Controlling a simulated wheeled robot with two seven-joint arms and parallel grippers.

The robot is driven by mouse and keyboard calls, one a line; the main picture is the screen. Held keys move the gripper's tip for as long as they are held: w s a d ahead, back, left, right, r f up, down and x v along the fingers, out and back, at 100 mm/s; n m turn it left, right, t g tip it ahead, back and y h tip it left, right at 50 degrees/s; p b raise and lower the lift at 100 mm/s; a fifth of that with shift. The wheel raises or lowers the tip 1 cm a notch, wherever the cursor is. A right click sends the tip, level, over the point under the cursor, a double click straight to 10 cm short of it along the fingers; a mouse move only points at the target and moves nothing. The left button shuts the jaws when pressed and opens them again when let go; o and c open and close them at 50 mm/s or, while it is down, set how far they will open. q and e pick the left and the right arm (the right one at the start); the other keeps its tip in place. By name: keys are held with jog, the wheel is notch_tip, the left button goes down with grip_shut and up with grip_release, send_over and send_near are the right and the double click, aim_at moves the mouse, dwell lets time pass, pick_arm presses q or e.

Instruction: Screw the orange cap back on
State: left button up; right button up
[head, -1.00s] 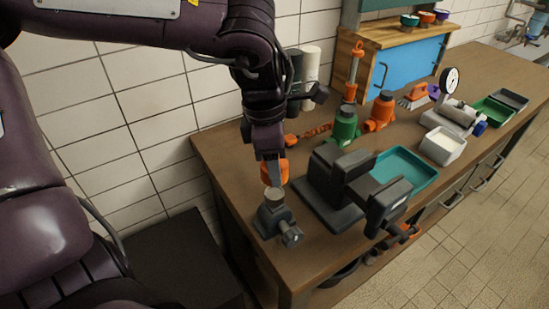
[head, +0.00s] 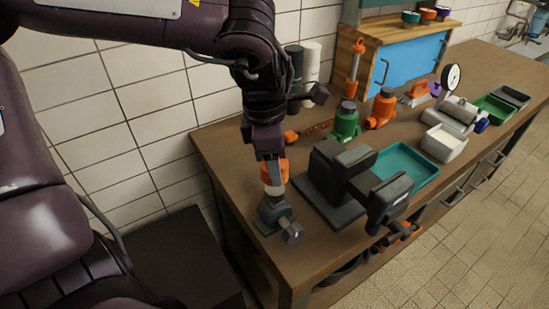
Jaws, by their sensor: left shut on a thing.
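The orange cap (head: 282,171) is in the head view, at the near left end of the bench. My left gripper (head: 270,172) points down and is shut on the cap, covering part of it. Just below the cap is a blue-grey valve body (head: 270,217) with a pale round neck (head: 274,189) on top and a side outlet facing front right. The cap is over the neck; I cannot tell whether they touch.
A dark vise-like tool (head: 335,185) stands close to the right of the valve body. The bench's left edge is close by. The white tiled wall is behind.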

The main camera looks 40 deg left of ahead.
pick_arm(q)
jog(key=shift+f+b, duration=0.7)
jog(key=shift+f, duration=0.35)
jog(key=shift+f+b, duration=0.7)
jog(key=shift+f, duration=0.2)
jog(key=shift+f+b, duration=0.55)
dwell(0.8)
